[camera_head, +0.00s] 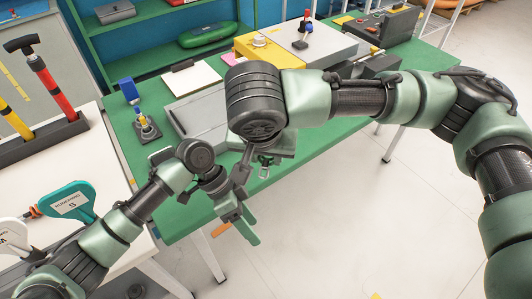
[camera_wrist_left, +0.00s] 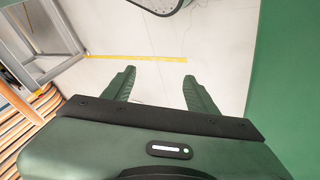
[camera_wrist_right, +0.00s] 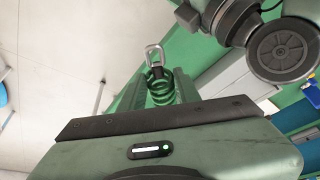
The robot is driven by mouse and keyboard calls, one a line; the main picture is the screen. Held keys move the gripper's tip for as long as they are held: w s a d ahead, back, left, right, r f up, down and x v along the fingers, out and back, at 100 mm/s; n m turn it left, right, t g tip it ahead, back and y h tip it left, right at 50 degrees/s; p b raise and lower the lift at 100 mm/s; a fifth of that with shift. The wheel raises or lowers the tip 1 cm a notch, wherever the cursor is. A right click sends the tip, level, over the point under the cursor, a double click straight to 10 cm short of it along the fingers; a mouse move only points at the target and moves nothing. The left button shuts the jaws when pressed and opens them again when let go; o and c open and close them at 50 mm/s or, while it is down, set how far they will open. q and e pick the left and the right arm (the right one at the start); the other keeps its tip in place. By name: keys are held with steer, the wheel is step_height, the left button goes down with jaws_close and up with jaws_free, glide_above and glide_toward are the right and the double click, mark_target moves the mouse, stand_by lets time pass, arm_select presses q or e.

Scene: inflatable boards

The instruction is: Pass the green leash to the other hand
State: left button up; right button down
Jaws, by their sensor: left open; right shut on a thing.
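The green leash (camera_wrist_right: 160,92) is a coil with a metal clip (camera_wrist_right: 154,54) at its end. In the right wrist view it sits between the fingers of my right gripper (camera_wrist_right: 155,90), which is shut on it. In the head view the clip (camera_head: 263,172) hangs just below my right gripper (camera_head: 265,158), over the green table's front edge; the coil is mostly hidden there. My left gripper (camera_head: 240,222) is open, lower and a little left of the leash, in front of the table. Its fingers (camera_wrist_left: 157,82) are empty in the left wrist view, with floor beyond.
The green table (camera_head: 185,215) carries a grey panel (camera_head: 200,118), a blue-topped tool (camera_head: 133,100) and a yellow box (camera_head: 262,52). A white table (camera_head: 85,155) at left holds a teal paddle (camera_head: 68,202) and a red pump (camera_head: 52,87). Open floor (camera_head: 340,220) lies front right.

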arm_select(q)
steer(key=s+d+f+n, duration=0.2)
steer(key=s+f, duration=0.3)
steer(key=f, duration=0.3)
steer(key=s+d+f+n, duration=0.2)
steer(key=s+f, duration=0.3)
steer(key=f, duration=0.3)
steer(key=s+a+f+n+t+y, duration=0.2)
steer(key=a+f+n, duration=0.25)
steer(key=f, duration=0.65)
steer(key=s+a+f+n+t+y, duration=0.15)
steer(key=a+f+n, duration=0.3)
steer(key=f, duration=0.55)
steer(key=s+a+f+t+y, duration=0.1)
steer(key=s+a+f, duration=0.2)
steer(key=s+a, duration=0.5)
steer(key=s+a+f+t+y, duration=0.1)
steer(key=s+a+f, duration=0.3)
steer(key=s+a, duration=0.5)
steer(key=shift+s+f, duration=0.3)
steer(key=shift+s, duration=0.1)
